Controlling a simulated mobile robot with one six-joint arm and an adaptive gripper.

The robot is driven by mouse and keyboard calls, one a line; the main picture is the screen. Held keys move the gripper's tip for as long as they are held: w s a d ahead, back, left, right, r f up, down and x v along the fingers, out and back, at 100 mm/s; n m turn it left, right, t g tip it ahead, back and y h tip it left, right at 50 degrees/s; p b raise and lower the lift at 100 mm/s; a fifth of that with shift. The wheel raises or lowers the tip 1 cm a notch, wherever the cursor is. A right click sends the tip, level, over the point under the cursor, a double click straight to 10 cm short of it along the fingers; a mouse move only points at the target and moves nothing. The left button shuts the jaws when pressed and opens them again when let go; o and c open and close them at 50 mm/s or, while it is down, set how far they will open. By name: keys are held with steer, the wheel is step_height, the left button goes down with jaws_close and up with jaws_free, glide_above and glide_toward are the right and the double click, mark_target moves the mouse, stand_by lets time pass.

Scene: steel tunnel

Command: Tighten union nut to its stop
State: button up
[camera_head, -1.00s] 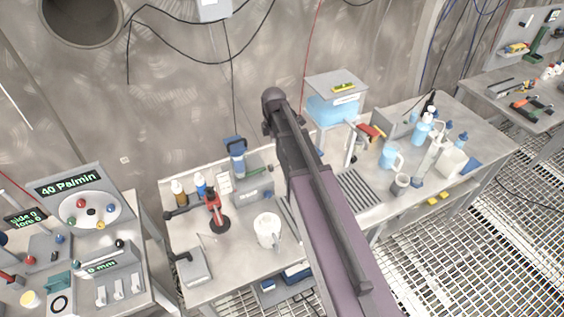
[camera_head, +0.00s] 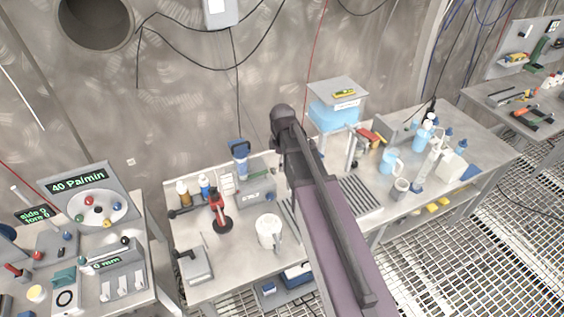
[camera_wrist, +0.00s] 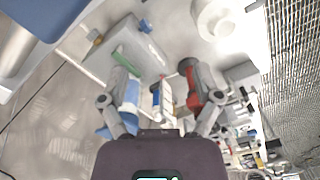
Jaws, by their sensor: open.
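I cannot make out a union nut in either view. In the wrist view my gripper (camera_wrist: 160,82) is open, its two fingers spread wide with nothing held between them. Beyond and between the fingers, a blue-and-white upright item (camera_wrist: 131,94), a white rack-like piece (camera_wrist: 166,94) and a red stand with a dark round base (camera_wrist: 194,88) show. I cannot tell how far they are from the fingertips. In the head view the red stand (camera_head: 219,212) is on the middle bench; my gripper is hidden there behind my arm.
On the middle bench (camera_head: 235,272) a grey box (camera_head: 256,191) and a white mug (camera_head: 269,231) stand near the red stand. Small bottles (camera_head: 204,186) stand at the back. A control panel (camera_head: 88,200) is at left. Bottles and jugs (camera_head: 391,161) crowd the right bench. Grating floor lies in front.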

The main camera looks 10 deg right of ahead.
steer(key=shift+s, duration=0.1)
steer(key=s+f+m+b, duration=0.7)
steer(key=s+m, duration=0.6)
steer(key=shift+s+m, duration=0.25)
steer(key=shift+m, duration=0.15)
steer(key=shift+f, duration=0.1)
steer(key=shift+c, duration=0.2)
steer(key=c, duration=0.3)
steer(key=shift+d, duration=0.1)
